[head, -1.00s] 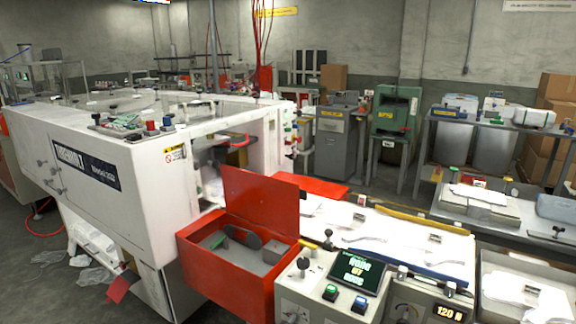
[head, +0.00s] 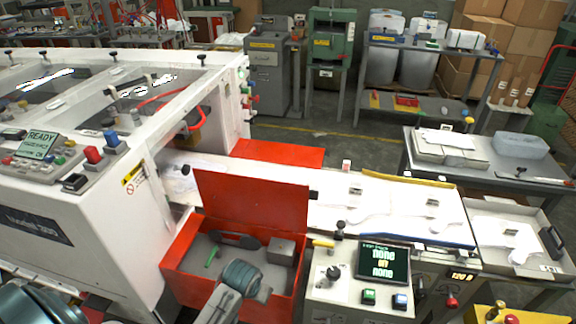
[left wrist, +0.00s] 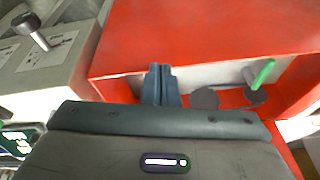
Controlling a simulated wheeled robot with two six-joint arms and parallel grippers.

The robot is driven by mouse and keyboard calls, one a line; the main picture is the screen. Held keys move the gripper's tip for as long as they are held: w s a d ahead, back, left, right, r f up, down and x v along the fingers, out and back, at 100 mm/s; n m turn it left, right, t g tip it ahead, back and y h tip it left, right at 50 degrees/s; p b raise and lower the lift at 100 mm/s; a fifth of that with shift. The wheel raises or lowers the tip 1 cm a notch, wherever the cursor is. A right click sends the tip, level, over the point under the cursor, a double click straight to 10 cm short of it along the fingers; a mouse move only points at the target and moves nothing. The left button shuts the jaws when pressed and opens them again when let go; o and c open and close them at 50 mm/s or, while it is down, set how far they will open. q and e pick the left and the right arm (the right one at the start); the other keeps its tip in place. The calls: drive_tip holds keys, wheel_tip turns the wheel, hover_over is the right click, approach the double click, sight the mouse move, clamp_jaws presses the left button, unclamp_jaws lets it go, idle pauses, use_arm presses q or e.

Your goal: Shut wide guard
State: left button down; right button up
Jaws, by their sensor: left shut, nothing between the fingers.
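The red box guard (head: 175,265) is open at the front of the white machine. Its red lid (head: 250,198) stands raised at the back, leaving the grey interior exposed. A green-handled tool (head: 211,256) lies inside. A flat red panel (head: 280,153) lies beyond the lid. I cannot tell which red part is the wide guard. A teal and grey part of my arm shows over the box front. In the left wrist view my left gripper (left wrist: 160,80) is shut and empty, its fingertips over the red box (left wrist: 210,35); contact cannot be told. My right gripper is not in view.
The white machine (head: 100,180) fills the left side. A control box (head: 330,290) with a screen stands just right of the red box. A white conveyor bed (head: 385,205) runs right toward a grey tray (head: 520,225). The floor behind the bed is mostly clear.

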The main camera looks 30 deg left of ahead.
use_arm(q)
drive_tip(key=w+a+r+n+p, duration=0.1)
drive_tip(key=w+r+p, duration=0.1)
drive_tip(key=w+r, duration=1.15)
wheel_tip(320, 180, up, 10)
drive_tip(key=n, duration=0.1)
hover_over(287, 186)
drive_tip(key=s, duration=0.2)
drive_tip(key=shift+d+r+t+p, duration=0.15)
drive_tip(key=shift+d+t+p, duration=0.1)
drive_tip(key=shift+t+p, duration=0.15)
drive_tip(key=w+r, duration=0.3)
drive_tip(key=r, duration=0.4)
wheel_tip(287, 186, down, 9)
drive_tip(key=p, duration=0.7)
drive_tip(key=shift+a+n, duration=0.15)
drive_tip(key=shift+n, duration=0.15)
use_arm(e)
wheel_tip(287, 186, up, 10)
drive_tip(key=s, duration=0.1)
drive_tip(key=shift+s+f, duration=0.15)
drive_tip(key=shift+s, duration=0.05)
use_arm(q)
drive_tip(key=shift+f, duration=0.1)
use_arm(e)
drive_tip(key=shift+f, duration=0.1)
